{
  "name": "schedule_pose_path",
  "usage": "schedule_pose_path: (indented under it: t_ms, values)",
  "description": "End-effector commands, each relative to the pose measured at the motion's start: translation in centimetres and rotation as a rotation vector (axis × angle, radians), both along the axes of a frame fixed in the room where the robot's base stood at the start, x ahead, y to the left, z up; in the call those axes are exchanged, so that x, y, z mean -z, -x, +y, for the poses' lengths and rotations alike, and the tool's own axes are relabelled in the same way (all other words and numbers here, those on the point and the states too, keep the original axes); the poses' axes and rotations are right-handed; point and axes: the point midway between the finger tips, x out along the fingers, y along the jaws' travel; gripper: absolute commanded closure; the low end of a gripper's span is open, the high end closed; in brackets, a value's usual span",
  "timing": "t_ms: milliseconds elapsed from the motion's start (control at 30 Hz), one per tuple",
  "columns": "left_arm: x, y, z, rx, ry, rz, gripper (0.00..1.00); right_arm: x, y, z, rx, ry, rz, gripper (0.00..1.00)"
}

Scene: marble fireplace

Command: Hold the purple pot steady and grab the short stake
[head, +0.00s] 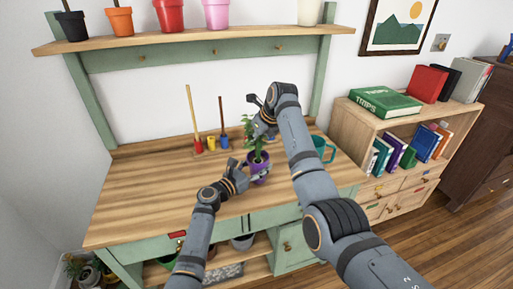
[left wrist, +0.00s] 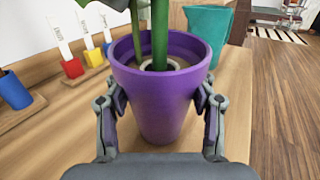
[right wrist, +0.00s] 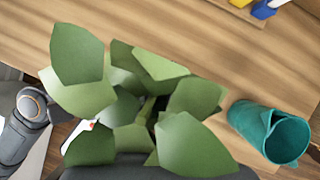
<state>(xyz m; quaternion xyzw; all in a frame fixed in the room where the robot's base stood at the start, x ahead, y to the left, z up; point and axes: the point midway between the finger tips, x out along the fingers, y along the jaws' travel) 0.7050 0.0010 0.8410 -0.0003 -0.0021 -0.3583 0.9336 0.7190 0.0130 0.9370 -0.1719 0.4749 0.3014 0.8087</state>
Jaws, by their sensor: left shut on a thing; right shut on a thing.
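The purple pot (head: 257,170) stands upright on the wooden bench with a leafy plant (head: 255,135) in it. My left gripper (head: 250,178) is shut on the pot; in the left wrist view its fingers press both sides of the pot (left wrist: 158,105). Two green uprights, one thick and one thin, rise from it; I cannot tell whether either is the short stake. My right gripper (head: 258,118) is shut at the top of the plant. In the right wrist view leaves (right wrist: 130,100) hide its fingertips and what they hold.
Red (head: 198,146), yellow (head: 211,142) and blue (head: 224,142) holders stand at the back, left of the plant. A pale long stake (head: 192,110) and a shorter brown stake (head: 221,112) rise there. The bench's left is clear.

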Motion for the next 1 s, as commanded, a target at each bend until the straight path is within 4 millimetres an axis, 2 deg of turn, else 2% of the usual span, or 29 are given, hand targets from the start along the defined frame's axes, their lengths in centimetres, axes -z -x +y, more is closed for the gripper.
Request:
schedule_pose_path:
  t_ms: [33,100,300,433,633,667,833,1000]
  values:
    - [0.4,0.1,0.0,0.001,-0.003,0.008,0.87,-2.0,-0.2,0.2,-0.003,-0.005,-0.014,1.00]
    - [0.5,0.1,0.0,0.001,-0.003,0.008,0.87,-3.6,-0.2,0.2,-0.002,-0.004,-0.014,1.00]
    - [0.4,0.1,0.0,0.001,-0.002,0.007,0.86,-7.0,-0.2,0.0,0.000,-0.002,-0.013,1.00]
    - [0.4,0.1,0.1,0.000,-0.002,0.007,0.87,-7.8,-0.2,0.0,0.001,-0.001,-0.013,1.00]
    - [0.4,0.1,0.1,0.000,-0.002,0.006,0.87,-7.8,-0.2,-0.1,0.002,0.000,-0.012,1.00]
    - [0.4,0.1,0.1,0.000,-0.002,0.006,0.43,-7.8,-0.2,-0.1,0.002,0.000,-0.012,1.00]
    - [0.4,0.1,0.1,0.000,-0.002,0.006,0.20,-7.8,-0.2,-0.1,0.002,0.000,-0.012,1.00]
    - [0.3,0.1,0.1,0.000,-0.003,0.006,0.18,-7.8,-0.2,-0.1,0.002,0.000,-0.012,1.00]
